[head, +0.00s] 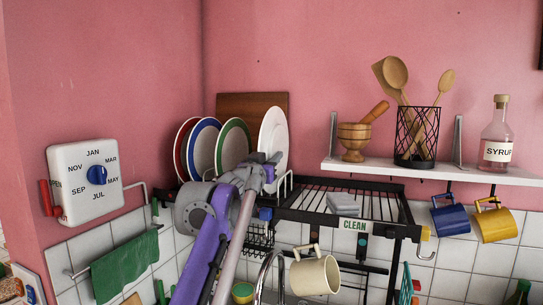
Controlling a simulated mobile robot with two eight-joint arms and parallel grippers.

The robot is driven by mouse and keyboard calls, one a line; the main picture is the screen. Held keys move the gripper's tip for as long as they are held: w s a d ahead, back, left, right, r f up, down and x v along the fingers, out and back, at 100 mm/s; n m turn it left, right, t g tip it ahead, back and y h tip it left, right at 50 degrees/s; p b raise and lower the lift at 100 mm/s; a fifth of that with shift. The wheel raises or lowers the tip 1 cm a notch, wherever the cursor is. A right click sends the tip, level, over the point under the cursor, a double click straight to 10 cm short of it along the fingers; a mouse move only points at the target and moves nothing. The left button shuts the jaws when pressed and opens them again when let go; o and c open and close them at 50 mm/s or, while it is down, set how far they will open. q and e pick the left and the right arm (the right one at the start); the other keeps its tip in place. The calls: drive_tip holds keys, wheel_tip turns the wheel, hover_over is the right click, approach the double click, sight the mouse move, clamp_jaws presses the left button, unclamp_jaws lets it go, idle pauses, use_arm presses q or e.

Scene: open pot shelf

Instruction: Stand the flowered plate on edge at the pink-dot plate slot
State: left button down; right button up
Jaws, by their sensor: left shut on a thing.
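A white plate (273,135) stands nearly on edge at the right end of the plate row on the rack. I take it for the flowered plate, but no flowers show on the side I see. My left gripper (269,168) is shut on its lower part. Red-rimmed, blue-rimmed (203,148) and green-rimmed (233,146) plates stand on edge to its left. No pink dot is visible; my gripper and arm hide the rack front below the plates. Whether the white plate's bottom edge touches the rack cannot be told. My right gripper is not in view.
A wooden board (252,103) stands behind the plates. The black wire rack (300,197) right of them is mostly bare, with a grey block (343,205) on it. A cream mug (315,275) hangs below. A white shelf (430,174) juts out at right.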

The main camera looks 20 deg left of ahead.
use_arm(q)
drive_tip(key=shift+f, duration=0.3)
idle(0.5)
drive_tip(key=c, duration=0.7)
unclamp_jaws()
drive_tip(key=s, duration=0.3)
drive_tip(key=s+f+b, duration=0.1)
drive_tip(key=s, duration=0.3)
drive_tip(key=s+b, duration=0.1)
drive_tip(key=s, duration=0.2)
drive_tip(key=shift+s+d+f, duration=0.25)
drive_tip(key=shift+s+d, duration=0.1)
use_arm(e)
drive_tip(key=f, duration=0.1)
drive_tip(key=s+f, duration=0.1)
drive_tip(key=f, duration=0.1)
use_arm(q)
drive_tip(key=shift+f, duration=0.1)
